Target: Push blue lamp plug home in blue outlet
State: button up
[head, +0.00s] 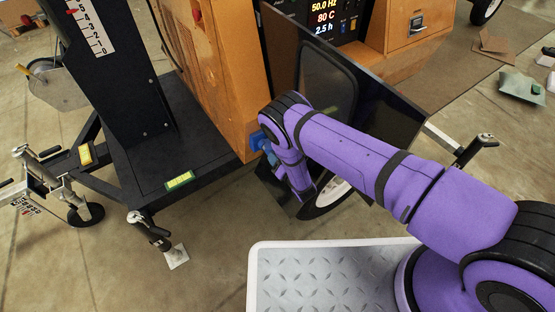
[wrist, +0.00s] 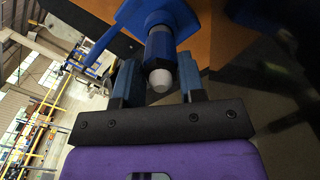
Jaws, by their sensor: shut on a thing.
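The blue outlet (head: 259,141) sits on the lower side of the orange generator cabinet, and in the wrist view its blue housing (wrist: 158,14) is at the top. The blue lamp plug (wrist: 159,45), with a pale grey rear end, points into the outlet's mouth. I cannot tell how deep it sits. My gripper (wrist: 158,72) is shut on the plug, with a finger on each side. In the head view my gripper (head: 271,154) is at the outlet, and my arm hides most of the plug.
The orange cabinet (head: 215,65) has a lit display panel (head: 325,18). A dark open door panel (head: 345,90) stands right behind my arm. The black mast base (head: 165,150) and outrigger jacks (head: 150,230) are to the left. The concrete floor below the outlet is clear.

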jog(key=shift+w+a, duration=0.35)
jog(key=shift+w, duration=0.2)
jog(key=o, duration=1.2)
jog(key=shift+s, duration=0.1)
jog(key=v, duration=1)
jog(key=shift+s+d, duration=0.25)
jog(key=shift+d, duration=0.05)
